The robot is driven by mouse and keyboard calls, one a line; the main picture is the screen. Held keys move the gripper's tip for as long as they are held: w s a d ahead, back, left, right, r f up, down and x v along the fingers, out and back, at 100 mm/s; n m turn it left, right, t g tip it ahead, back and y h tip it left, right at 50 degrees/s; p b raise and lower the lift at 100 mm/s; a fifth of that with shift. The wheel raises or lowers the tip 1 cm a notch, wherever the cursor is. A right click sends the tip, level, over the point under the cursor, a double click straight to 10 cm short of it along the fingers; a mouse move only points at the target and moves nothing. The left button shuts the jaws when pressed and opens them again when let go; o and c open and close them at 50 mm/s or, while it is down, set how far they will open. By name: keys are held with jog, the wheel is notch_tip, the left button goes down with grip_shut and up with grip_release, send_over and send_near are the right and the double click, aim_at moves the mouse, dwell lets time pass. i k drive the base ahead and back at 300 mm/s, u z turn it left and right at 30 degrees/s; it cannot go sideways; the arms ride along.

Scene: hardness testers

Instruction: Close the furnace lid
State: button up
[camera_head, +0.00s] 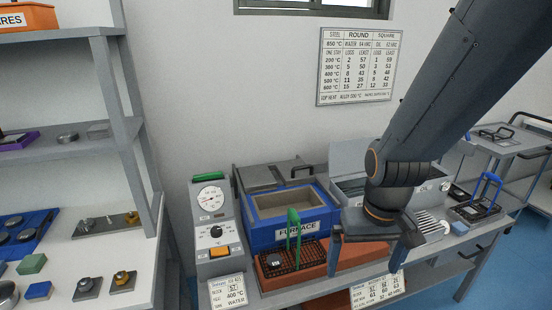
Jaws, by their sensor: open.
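The furnace (258,238) is a blue box labelled FURNACE on the bench, with a pale rectangular chamber open at the top. Its chamber looks empty from here. A grey lid (262,177) with a dark handle (301,171) stands at the back of the furnace, off the opening. My gripper (366,262) points down with its fingers apart, in front and to the right of the furnace. It holds nothing that I can see and is apart from the lid. My arm covers part of the bench right of the furnace.
A black rack (300,258) with a green upright handle (293,229) sits on a reddish-brown block before the furnace. A control panel (212,228) with a gauge stands left. A grey open-topped tank (345,187) is at right. Shelves (80,139) are at far left.

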aim_at(258, 178)
jog(key=z, duration=0.55)
jog(key=i, duration=1.2)
jog(key=u, duration=0.7)
